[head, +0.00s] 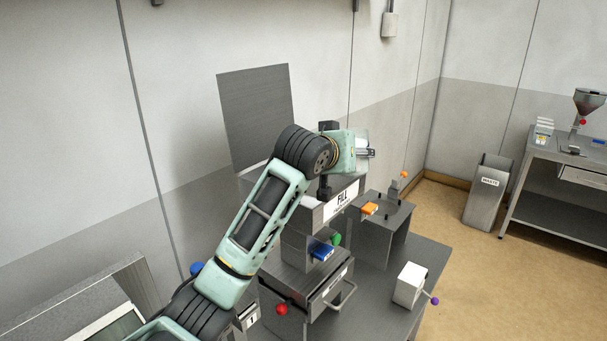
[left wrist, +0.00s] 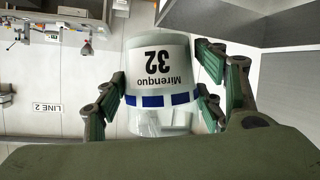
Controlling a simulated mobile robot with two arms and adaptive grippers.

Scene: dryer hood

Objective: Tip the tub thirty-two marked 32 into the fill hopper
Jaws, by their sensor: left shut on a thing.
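The tub thirty-two (left wrist: 158,68) is pale and translucent, with a blue band and the marking 32. My left gripper (left wrist: 160,105) is shut around it, a finger on each side. The label and the room both appear upside down in the left wrist view, so the tub looks about upright. In the head view my left gripper (head: 366,153) is above the right part of the fill hopper (head: 341,201), and most of the tub is hidden there. The hopper's mouth is largely hidden by my arm. My right gripper is not in view.
A grey upright panel (head: 255,115) stands behind the hopper. A side stand (head: 385,215) with an orange piece (head: 369,208) is at its right. A white box with a purple knob (head: 410,284) sits in front. A waste bin (head: 487,190) and another bench (head: 570,155) are further right.

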